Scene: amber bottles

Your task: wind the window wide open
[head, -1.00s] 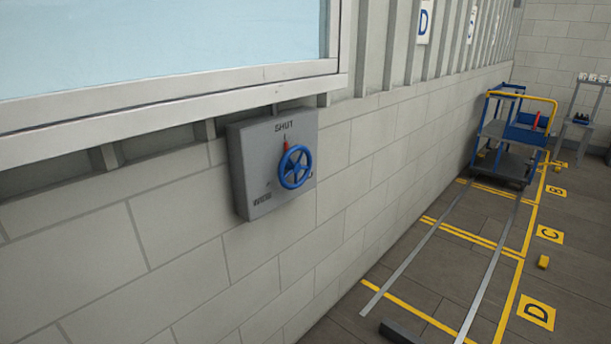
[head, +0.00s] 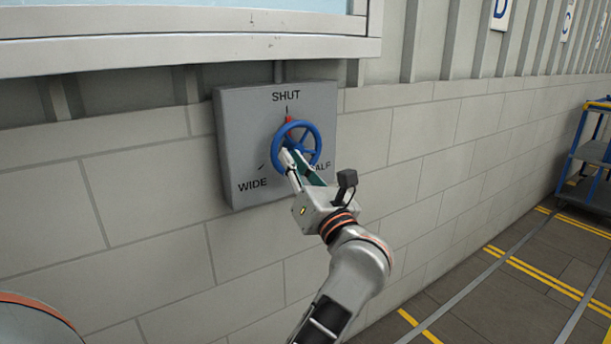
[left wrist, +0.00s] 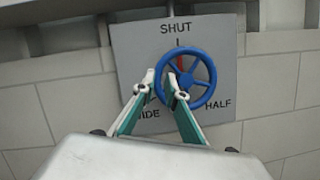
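A grey wall box (head: 240,120) with the labels SHUT, HALF and WIDE hangs under the window (head: 180,22). On it is a blue handwheel (head: 315,133) with a red pointer (head: 289,120) that points up at SHUT. My left gripper (head: 291,158) is at the wheel's left rim. In the left wrist view, its two fingertips (left wrist: 159,76) lie close on either side of the rim of the handwheel (left wrist: 205,58), shut on it. The gripper hides part of the HALF label in the head view. My right gripper is out of view.
A pale block wall (head: 150,200) surrounds the box. A blue trolley (head: 590,155) stands at the far right on the dark floor, with yellow and grey lines (head: 540,278) marked on it. A bare pipe (head: 279,70) runs from the box up to the window frame.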

